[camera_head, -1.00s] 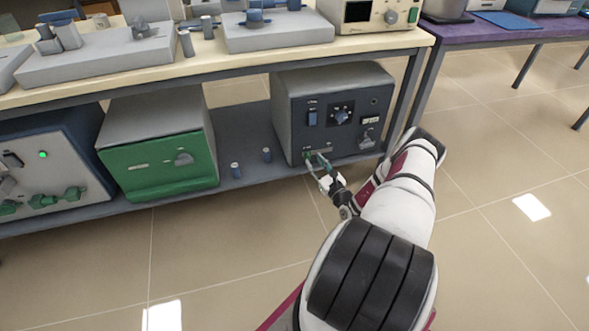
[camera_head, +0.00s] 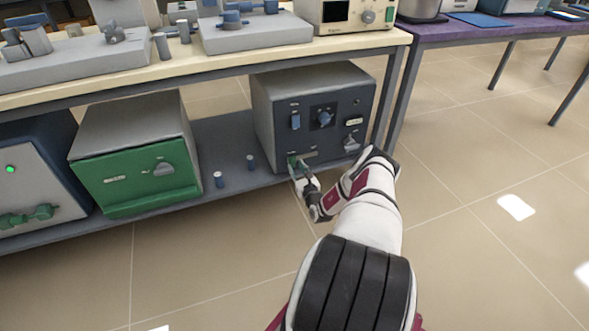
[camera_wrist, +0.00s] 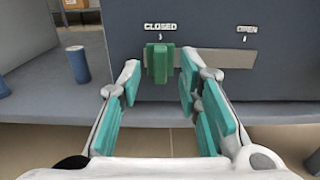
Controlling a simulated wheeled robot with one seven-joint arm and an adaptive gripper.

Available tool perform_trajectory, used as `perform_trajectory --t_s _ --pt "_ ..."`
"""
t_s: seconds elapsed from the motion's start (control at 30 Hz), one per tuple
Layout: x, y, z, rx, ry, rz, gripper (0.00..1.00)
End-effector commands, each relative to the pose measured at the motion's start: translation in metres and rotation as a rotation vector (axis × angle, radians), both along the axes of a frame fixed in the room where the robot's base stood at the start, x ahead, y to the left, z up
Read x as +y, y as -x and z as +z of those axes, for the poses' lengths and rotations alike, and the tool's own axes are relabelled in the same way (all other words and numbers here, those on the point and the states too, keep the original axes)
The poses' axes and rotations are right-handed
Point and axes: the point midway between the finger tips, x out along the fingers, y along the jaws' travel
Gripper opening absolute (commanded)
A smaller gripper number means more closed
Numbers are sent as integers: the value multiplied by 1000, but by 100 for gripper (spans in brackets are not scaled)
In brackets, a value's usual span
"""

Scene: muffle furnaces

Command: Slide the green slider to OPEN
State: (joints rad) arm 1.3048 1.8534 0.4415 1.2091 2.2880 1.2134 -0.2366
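The green slider (camera_wrist: 160,62) sits at the left end of a grey slot strip (camera_wrist: 226,59), under the word CLOSED (camera_wrist: 160,26). The word OPEN (camera_wrist: 247,28) is above the strip's right end. My gripper (camera_wrist: 158,78) is open, with teal pads. Its fingertips lie left and right of the slider in the wrist view. I see a gap on each side and cannot tell whether the tips reach its depth. In the head view my gripper (camera_head: 297,170) is at the lower left of the dark furnace's front (camera_head: 330,132), partly hiding the slider.
The furnace stands on a low grey shelf (camera_head: 225,140) under the bench top. Two small blue cylinders (camera_head: 219,179) (camera_head: 251,162) stand left of it. A green-fronted furnace (camera_head: 140,178) is further left. The tiled floor in front is clear.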

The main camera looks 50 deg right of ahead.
Motion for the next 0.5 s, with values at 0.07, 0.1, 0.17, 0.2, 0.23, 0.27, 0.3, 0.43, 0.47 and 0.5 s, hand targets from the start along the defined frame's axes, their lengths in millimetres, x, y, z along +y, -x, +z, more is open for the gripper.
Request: perform_trajectory --t_s 0.07,0.1,0.17,0.2,0.23,0.27,0.3,0.43,0.47,0.5 --pt "-6 -10 -2 0 4 1 32" --pt "-8 -13 -2 0 2 1 32" --pt "-11 -18 -1 -1 3 1 32" --pt "-12 -20 0 -1 2 0 32" --pt "-13 -21 0 -1 2 0 32" --pt "-14 -22 0 0 1 0 32" --pt "-14 -23 0 -1 1 0 32" --pt "-15 -24 1 0 0 0 32" --pt "-15 -23 1 0 0 0 32" --pt "-15 -23 1 0 0 0 32"
